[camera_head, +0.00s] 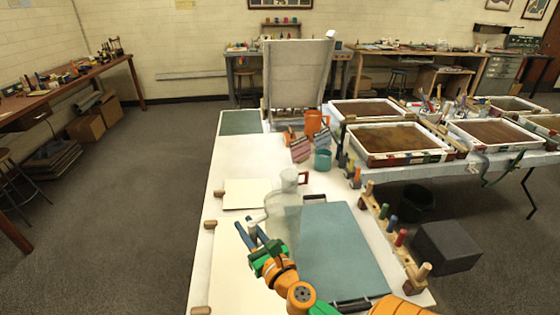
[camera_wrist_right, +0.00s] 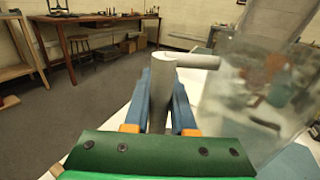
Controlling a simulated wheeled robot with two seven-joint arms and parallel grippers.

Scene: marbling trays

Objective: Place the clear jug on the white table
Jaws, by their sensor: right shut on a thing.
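The clear jug (camera_head: 284,222) is upright over the white table (camera_head: 250,155), between a cream sheet and a blue-grey board. My right gripper (camera_head: 257,233) is shut on the jug's handle, at the jug's left side. In the right wrist view, the pale handle (camera_wrist_right: 160,95) stands between the blue fingers (camera_wrist_right: 163,112), with the see-through jug body (camera_wrist_right: 250,95) to the right. The jug's base is hard to make out, and I cannot tell whether it touches the table. My left gripper is not in view.
A blue-grey board (camera_head: 335,250) lies right of the jug, and a cream sheet (camera_head: 246,193) lies behind left. A teal mug (camera_head: 323,160) and orange jug (camera_head: 315,122) stand farther back. A wooden rack (camera_head: 385,225) lines the right edge. Bare tabletop shows at the back left.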

